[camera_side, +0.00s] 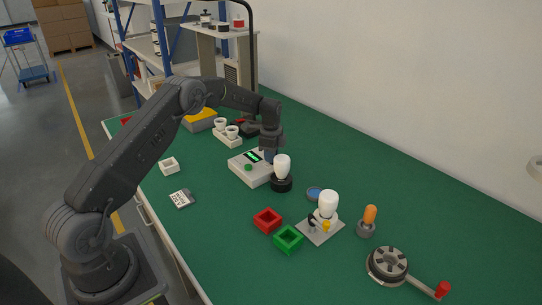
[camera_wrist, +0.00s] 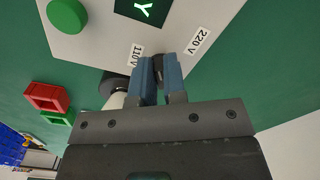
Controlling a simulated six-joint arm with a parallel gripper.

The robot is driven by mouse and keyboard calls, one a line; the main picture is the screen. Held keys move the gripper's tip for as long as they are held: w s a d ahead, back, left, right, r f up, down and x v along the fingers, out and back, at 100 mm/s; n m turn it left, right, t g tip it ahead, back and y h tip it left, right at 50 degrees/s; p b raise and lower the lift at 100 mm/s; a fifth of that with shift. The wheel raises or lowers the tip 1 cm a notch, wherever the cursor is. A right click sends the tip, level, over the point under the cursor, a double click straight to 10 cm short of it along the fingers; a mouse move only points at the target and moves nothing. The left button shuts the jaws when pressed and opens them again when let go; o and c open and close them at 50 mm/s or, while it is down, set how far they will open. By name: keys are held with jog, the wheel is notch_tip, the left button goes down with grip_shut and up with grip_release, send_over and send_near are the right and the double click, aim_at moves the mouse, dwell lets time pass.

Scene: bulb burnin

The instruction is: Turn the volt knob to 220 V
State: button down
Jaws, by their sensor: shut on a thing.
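The volt knob (camera_wrist: 158,64) is a small dark piece, mostly hidden between my blue fingers in the wrist view. My gripper (camera_wrist: 159,68) is shut on it; in the side view my gripper (camera_side: 268,156) is down at the right end of the grey control box (camera_side: 243,174). The labels "110 V" (camera_wrist: 135,56) and "220 V" (camera_wrist: 197,42) lie on the box's top, one on each side of the fingers. The knob's pointer is hidden, so its setting cannot be read. The box also has a green button (camera_wrist: 67,14) and a lit display (camera_wrist: 141,9).
A white bulb (camera_side: 282,165) stands in a black socket (camera_side: 281,184) close beside my gripper. Another bulb (camera_side: 328,203) stands on a plate farther right. Red (camera_side: 267,221) and green (camera_side: 289,240) bins stand in front.

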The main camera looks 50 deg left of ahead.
jog(key=m, duration=0.6)
jog(key=shift+w+m, duration=0.3)
jog(key=m, duration=0.5)
jog(key=shift+w+m, duration=0.2)
jog(key=shift+m, duration=0.2)
jog(key=c, duration=1.2)
grip_release()
notch_tip(320, 180, up, 14)
jog(key=shift+f, duration=0.1)
